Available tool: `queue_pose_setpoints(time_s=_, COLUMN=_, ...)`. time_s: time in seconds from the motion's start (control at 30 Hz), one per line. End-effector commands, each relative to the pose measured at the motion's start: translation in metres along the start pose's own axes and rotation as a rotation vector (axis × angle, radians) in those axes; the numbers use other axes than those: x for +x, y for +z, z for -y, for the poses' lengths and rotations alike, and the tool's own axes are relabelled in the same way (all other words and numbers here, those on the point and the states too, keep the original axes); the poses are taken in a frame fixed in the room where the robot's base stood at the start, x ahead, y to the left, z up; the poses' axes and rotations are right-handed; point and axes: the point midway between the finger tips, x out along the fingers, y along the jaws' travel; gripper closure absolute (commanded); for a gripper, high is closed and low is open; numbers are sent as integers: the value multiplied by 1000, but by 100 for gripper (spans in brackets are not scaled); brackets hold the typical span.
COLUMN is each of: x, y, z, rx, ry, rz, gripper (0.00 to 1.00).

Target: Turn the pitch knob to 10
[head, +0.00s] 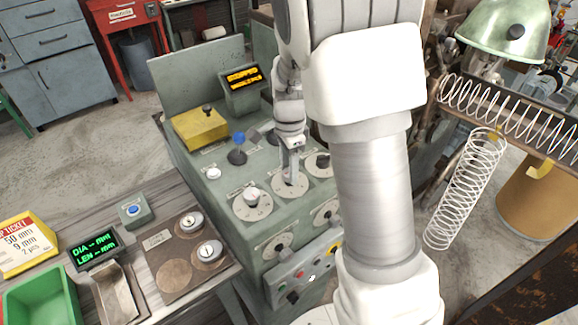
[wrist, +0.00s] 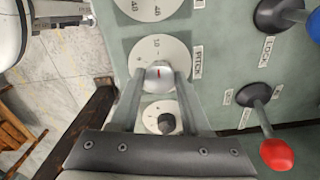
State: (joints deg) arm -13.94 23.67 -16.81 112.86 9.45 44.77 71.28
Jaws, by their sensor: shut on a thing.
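The pitch knob (wrist: 158,77) is a pale round knob with a short red mark on top, in the middle of the wrist view. It sits on a white dial plate (wrist: 140,52) beside a PITCH label (wrist: 197,63); the figure near the knob looks like 1.0. My gripper (wrist: 158,84) is shut on the knob, one finger on each side. In the head view my gripper (head: 290,168) points down at a white dial (head: 288,186) on the green machine panel, and the knob is mostly hidden there. The red mark's exact reading is too small to tell.
Another dial (wrist: 152,8) lies just above, and a dark knob (wrist: 166,123) just below. Levers with a red ball (wrist: 277,154) and a blue ball (wrist: 314,24) stand to the right. The machine's display (head: 243,77) is lit orange. A ticket (head: 28,245) lies left.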

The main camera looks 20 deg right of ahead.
Motion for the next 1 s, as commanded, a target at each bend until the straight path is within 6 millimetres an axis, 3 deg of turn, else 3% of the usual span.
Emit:
queue_pose_setpoints(time_s=0.3, x=-1, y=0, z=1, rx=4, ry=-4, rz=0, gripper=100)
queue_pose_setpoints(time_s=0.33, x=-1, y=0, z=1, rx=4, ry=-4, rz=0, gripper=50)
queue_pose_setpoints(time_s=0.5, x=-1, y=0, z=1, rx=3, ry=-2, rz=0, gripper=24)
queue_pose_setpoints(time_s=0.83, x=-4, y=0, z=0, rx=2, ry=-2, rz=0, gripper=24)
queue_pose_setpoints(time_s=1.0, x=-27, y=0, z=1, rx=2, ry=-6, rz=0, gripper=24)
